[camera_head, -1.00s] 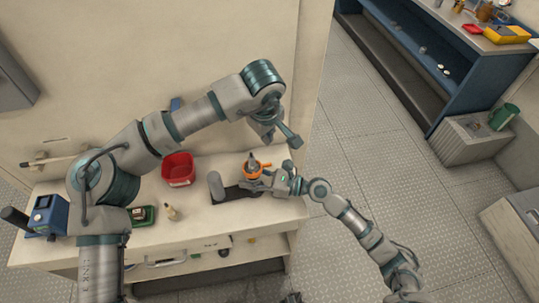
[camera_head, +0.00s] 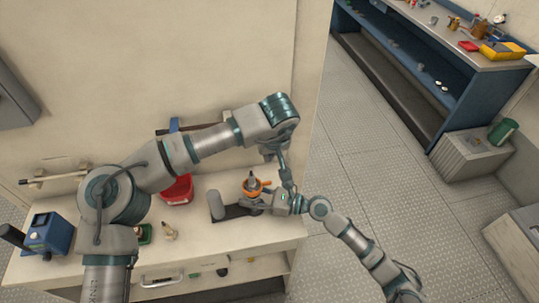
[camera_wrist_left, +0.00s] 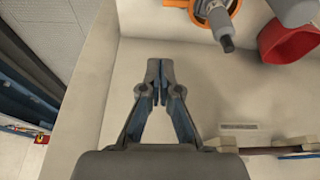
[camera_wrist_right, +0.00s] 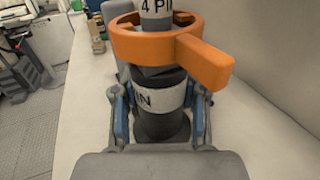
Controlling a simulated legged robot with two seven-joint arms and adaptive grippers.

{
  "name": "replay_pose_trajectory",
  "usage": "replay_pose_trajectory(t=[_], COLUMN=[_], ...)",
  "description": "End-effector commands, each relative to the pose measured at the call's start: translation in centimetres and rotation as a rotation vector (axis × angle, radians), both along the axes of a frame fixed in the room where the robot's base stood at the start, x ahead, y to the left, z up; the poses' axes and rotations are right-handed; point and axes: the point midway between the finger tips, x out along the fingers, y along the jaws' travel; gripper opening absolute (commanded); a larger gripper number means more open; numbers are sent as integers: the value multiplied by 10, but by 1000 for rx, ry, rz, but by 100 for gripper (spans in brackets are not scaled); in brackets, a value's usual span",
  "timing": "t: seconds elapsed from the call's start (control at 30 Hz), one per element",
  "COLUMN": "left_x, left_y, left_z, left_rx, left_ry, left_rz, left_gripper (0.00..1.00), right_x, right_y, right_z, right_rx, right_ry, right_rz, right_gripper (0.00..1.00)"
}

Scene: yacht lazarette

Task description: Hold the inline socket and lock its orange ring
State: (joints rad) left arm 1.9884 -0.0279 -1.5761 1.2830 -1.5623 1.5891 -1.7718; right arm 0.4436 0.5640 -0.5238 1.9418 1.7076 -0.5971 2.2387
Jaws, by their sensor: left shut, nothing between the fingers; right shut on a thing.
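The inline socket (camera_wrist_right: 160,122) is a dark upright body with a white label band, held in my right gripper (camera_wrist_right: 160,108). Its orange ring (camera_wrist_right: 150,42), with a tab (camera_wrist_right: 205,63) pointing right and toward the camera, sits above the fingers. A grey plug marked "4 PIN" (camera_wrist_right: 157,8) stands in the ring. The ring also shows in the head view (camera_head: 252,188). My left gripper (camera_wrist_left: 155,70) is shut and empty, pointing down; in its wrist view it is apart from the ring (camera_wrist_left: 232,8), which is cut off at the top. In the head view it is just right of the ring.
A grey cylinder (camera_head: 216,204) stands left of the socket on the pale bench (camera_head: 200,236). A red bin (camera_head: 177,190) is behind left, and a blue device (camera_head: 48,235) stands at the far left. A wall closes off the back.

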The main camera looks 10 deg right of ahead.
Motion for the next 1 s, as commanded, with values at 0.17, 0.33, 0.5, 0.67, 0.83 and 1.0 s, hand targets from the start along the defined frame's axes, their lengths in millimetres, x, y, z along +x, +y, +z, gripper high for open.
replay_pose_trajectory(t=[0.17, 0.33, 0.5, 0.67, 0.83, 1.0], left_x=[13, 18, -7, -16, -18, -18], left_y=[1, 1, -1, -1, -1, -1], left_z=[-39, -65, -64, -64, -64, -64], left_rx=[2, 1, 1, 0, 0, 0], left_ry=[3, -1, -1, 0, 0, 1], left_rz=[1, -2, -2, 1, 1, 1], left_gripper=[0, 0, 0, 0, 0, 0], right_x=[0, 0, 0, 0, 0, 0], right_y=[-1, -1, -1, -1, -1, -1], right_z=[-5, -5, -5, -5, -5, -5], right_rx=[-5, -5, -6, -6, -6, -6], right_ry=[9, 9, 8, 8, 8, 8], right_rz=[1, 0, -1, -1, -1, -1], right_gripper=[0, 0, 0, 0, 0, 0])
